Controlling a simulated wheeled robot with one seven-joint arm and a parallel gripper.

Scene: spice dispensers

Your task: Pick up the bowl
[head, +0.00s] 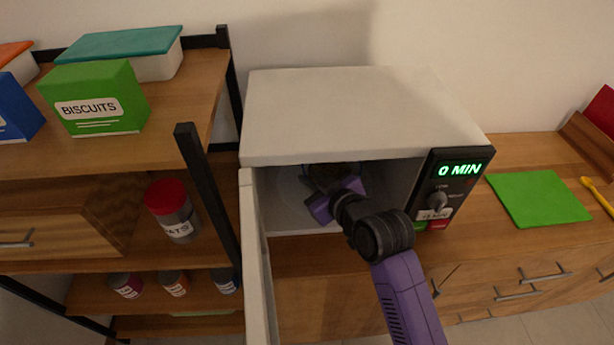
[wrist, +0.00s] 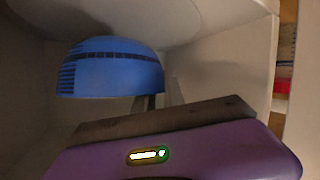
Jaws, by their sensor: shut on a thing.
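The blue bowl (wrist: 112,70), with a dark patterned band, is inside the microwave (head: 365,110) and shows in the wrist view, which looks inverted. My gripper (head: 325,182) reaches through the open front into the cavity. Its narrow fingers (wrist: 150,102) are shut on the bowl's rim. The pale round turntable (wrist: 165,18) lies on the bowl's base side; whether they touch is unclear. In the head view my gripper and wrist hide most of the bowl, and only a dark brownish patch shows behind them.
The microwave door (head: 258,270) stands open at the cavity's left side. The control panel (head: 453,190) reads 0 MIN. A shelf (head: 190,90) with boxes and jars stands left. A green mat (head: 538,198) lies bare on the counter to the right.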

